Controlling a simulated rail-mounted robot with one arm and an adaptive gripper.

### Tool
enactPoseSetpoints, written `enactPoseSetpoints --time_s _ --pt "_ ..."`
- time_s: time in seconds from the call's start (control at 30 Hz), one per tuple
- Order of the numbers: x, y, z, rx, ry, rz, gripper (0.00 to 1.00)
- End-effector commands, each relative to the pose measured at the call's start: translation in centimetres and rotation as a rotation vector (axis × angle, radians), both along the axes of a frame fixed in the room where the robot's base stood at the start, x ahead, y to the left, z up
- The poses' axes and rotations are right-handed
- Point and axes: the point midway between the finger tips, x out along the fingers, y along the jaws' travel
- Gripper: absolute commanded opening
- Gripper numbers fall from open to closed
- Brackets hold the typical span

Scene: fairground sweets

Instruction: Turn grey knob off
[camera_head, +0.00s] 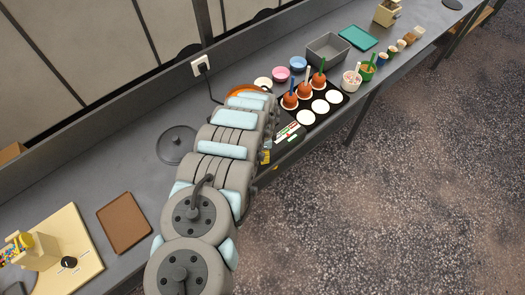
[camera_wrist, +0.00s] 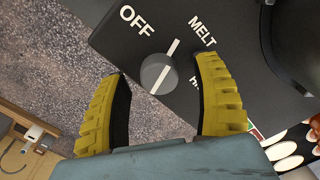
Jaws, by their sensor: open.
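The grey knob (camera_wrist: 158,73) is round and sits on a black panel (camera_wrist: 120,45) in the wrist view. A white line runs across the knob and another white mark lies just above it, between the labels OFF and MELT. A third label starting with H is partly hidden by a finger. My gripper (camera_wrist: 160,68) is open, with one yellow finger on each side of the knob, apart from it as far as I can tell. In the head view my arm hides the knob, and only a bit of yellow finger (camera_head: 266,156) shows.
An orange-rimmed pan (camera_head: 240,90) is partly behind my arm. A black mat (camera_head: 322,92) with caramel-coloured apples and white discs lies to its right. A round dark lid (camera_head: 176,144) and a brown board (camera_head: 124,223) lie left on the grey counter. Open floor lies right of the counter edge.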

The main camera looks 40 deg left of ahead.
Motion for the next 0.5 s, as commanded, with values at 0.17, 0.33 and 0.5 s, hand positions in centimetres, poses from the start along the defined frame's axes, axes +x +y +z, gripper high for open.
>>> enactPoseSetpoints --time_s 0.17,0.33,0.5 --pt "-0.06 -0.05 -0.28 -0.001 0.001 0.000 0.66" --pt "-0.06 -0.05 -0.29 -0.001 0.001 0.000 0.66" --pt "-0.05 -0.04 -0.29 -0.001 0.001 0.000 0.31"
